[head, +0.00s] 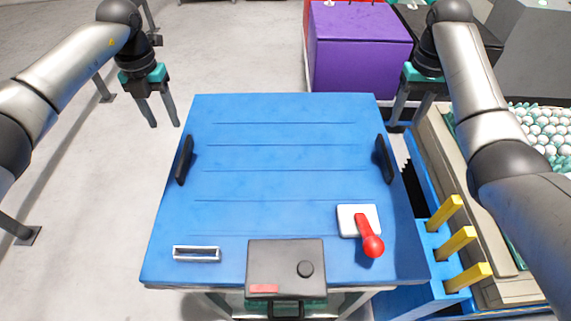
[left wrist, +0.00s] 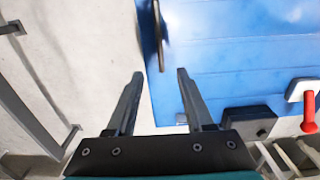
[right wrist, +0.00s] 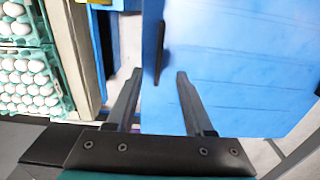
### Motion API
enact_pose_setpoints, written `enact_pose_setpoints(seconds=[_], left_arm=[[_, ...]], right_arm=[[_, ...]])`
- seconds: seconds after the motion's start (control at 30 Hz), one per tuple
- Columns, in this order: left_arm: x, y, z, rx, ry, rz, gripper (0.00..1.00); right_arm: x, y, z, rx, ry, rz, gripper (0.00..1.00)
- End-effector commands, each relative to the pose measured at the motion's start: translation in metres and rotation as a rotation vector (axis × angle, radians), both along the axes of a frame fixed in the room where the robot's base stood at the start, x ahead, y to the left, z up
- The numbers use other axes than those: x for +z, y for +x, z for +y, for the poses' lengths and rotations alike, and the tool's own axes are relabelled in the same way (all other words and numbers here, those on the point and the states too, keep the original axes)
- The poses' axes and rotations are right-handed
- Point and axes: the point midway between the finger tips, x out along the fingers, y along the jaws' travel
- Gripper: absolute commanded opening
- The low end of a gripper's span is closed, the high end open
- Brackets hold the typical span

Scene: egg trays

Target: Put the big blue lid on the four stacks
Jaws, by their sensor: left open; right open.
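The big blue lid (head: 270,180) lies flat in front of me in the head view, with grooves across its top. It has a black left handle (head: 184,160) and a black right handle (head: 385,159) at its sides. My left gripper (head: 165,125) is open and empty, beyond the lid's left edge; its wrist view shows the left handle (left wrist: 158,35) just ahead of the fingertips. My right gripper (head: 407,118) is open and empty near the right edge, with the right handle (right wrist: 161,48) ahead of its fingertips. Egg stacks (head: 540,128) stand at the right, partly hidden by my right arm.
A white plate with a red lever (head: 371,244) and a black box (head: 285,262) are at the lid's near side. A purple box (head: 360,55) stands behind. Yellow bars (head: 457,240) stick up at the right. Open floor (head: 90,200) lies left.

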Motion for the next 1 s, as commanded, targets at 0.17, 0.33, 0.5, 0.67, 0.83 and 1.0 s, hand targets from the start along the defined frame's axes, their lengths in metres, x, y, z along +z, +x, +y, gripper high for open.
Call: enact_pose_setpoints(seconds=[0.17,0.33,0.5,0.67,0.83,1.0], left_arm=[[0.001,0.0,0.0,0.0,0.004,0.0,0.53],[-0.002,0.0,0.0,0.0,0.002,0.001,0.53],[-0.019,-0.001,0.0,0.002,0.001,0.003,0.53],[-0.05,-0.001,-0.001,0.002,0.0,0.005,0.53],[-0.083,-0.001,-0.001,0.002,-0.001,0.005,0.53],[-0.112,0.0,-0.001,0.002,-0.001,0.003,0.53]], right_arm=[[0.0,0.0,0.0,0.0,0.0,0.0,0.53],[-0.002,0.0,0.0,0.0,0.0,0.001,0.53],[-0.02,-0.001,0.0,-0.001,0.0,0.004,0.53],[-0.05,-0.002,0.0,-0.002,0.0,0.007,0.53],[-0.084,-0.002,0.0,0.0,-0.001,0.006,0.53],[-0.112,-0.001,0.0,-0.001,0.0,0.003,0.53]])
